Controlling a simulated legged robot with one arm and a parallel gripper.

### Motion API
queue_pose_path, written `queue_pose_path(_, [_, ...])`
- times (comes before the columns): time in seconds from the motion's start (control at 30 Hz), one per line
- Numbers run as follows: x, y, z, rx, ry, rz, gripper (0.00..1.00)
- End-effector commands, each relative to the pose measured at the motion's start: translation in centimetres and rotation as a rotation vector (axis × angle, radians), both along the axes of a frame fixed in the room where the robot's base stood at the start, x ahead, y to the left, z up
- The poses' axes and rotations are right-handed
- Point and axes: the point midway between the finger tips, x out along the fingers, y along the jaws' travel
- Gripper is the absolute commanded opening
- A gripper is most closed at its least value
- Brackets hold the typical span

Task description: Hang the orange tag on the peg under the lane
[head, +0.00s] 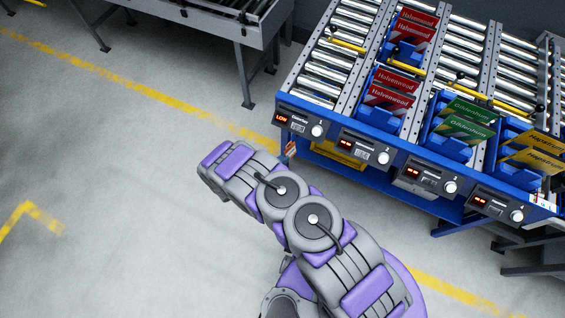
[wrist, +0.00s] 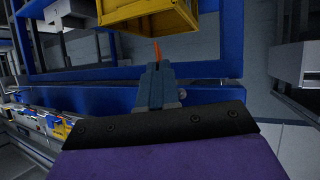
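In the wrist view my gripper (wrist: 158,72) shows its blue-grey fingers close together. A thin orange piece, which looks like the orange tag (wrist: 157,51) seen edge-on, sticks out from between the fingertips. The fingers point at the blue frame of the flow rack (wrist: 235,92), below a yellow bin (wrist: 150,18). In the head view the lane fronts (head: 300,125) carry small displays, and the leftmost reads LOW. My gripper cannot be made out clearly in the head view. A small striped orange and blue item (head: 290,150) shows below the leftmost lane. I cannot make out a peg.
Blue bins with red (head: 390,97), green (head: 464,127) and yellow (head: 535,160) cards stand on the roller lanes. A yellow bin (head: 338,152) sits under the lanes. A grey conveyor (head: 215,25) stands at the upper left. The floor at left is clear.

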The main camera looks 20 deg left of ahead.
Motion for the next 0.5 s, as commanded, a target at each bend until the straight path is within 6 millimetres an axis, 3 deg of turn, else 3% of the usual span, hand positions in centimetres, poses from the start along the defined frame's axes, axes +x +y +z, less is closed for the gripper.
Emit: queue_pose_path(0.5, [2.9,-0.2,-0.3,0.001,0.000,0.000,0.00])
